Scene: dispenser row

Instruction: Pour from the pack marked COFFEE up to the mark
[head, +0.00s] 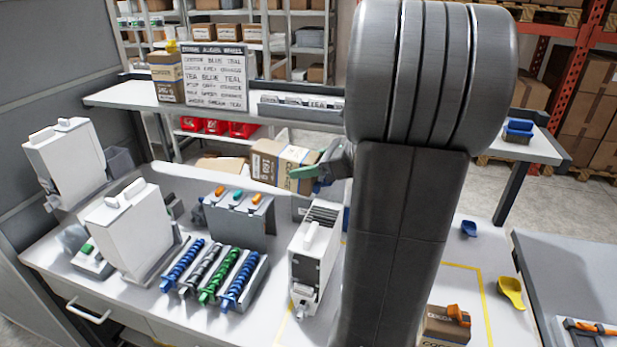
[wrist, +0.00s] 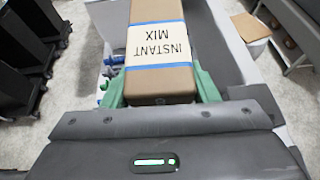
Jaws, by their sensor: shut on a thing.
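My gripper (head: 318,172) has green fingers and is shut on a brown pack (head: 272,160). It holds the pack lying on its side above the back of the counter. In the wrist view the held pack (wrist: 160,82) sits between both green fingers, and its white label between blue bands reads INSTANT MIX. In the head view its printing is too small to read surely. A brown pack (head: 446,326) at the front right seems to read COCOA. Another labelled pack (head: 167,78) stands on the back shelf. I cannot make out a COFFEE pack or a fill mark.
A white dispenser (head: 314,255) stands left of my arm, and two more white units (head: 128,230) stand further left. Coloured augers (head: 215,278) lie between them. A text board (head: 216,76) stands on the back shelf. A yellow scoop (head: 511,291) lies right.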

